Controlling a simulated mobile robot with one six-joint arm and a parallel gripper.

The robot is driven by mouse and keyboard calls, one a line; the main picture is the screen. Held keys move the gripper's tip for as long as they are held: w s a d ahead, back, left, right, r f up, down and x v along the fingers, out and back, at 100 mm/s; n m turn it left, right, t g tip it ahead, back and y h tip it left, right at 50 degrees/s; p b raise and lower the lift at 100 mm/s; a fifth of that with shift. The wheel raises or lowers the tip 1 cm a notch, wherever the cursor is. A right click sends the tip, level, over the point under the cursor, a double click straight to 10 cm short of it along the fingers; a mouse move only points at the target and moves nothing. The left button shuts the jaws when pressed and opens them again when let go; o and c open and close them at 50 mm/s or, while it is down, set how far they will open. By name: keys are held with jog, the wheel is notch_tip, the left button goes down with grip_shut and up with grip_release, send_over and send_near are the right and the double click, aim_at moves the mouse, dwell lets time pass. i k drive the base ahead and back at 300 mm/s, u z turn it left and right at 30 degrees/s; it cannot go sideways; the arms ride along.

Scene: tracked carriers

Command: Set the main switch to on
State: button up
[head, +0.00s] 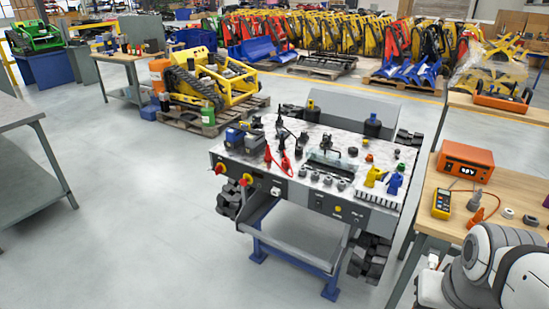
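A tracked carrier (330,187) stands in the middle, with a grey front panel below a speckled top. A red knob on a yellow plate (246,180) sits at the left of the front panel and looks like the main switch. The knob's position is too small to read. White and grey links of my arm show at the lower right. My gripper is not in view.
On the carrier top are red clamps (285,160), dark fittings and yellow and blue connectors (395,184). A wooden bench (450,215) at the right holds an orange meter (465,167) and a yellow multimeter (442,203). A grey table (30,185) stands left. Floor between is clear.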

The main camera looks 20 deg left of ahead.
aim_at(218, 169)
jog(key=u, duration=1.15)
jog(key=i, duration=1.3)
jog(key=u, duration=0.4)
jog(key=i, duration=0.65)
jog(key=u, duration=0.4)
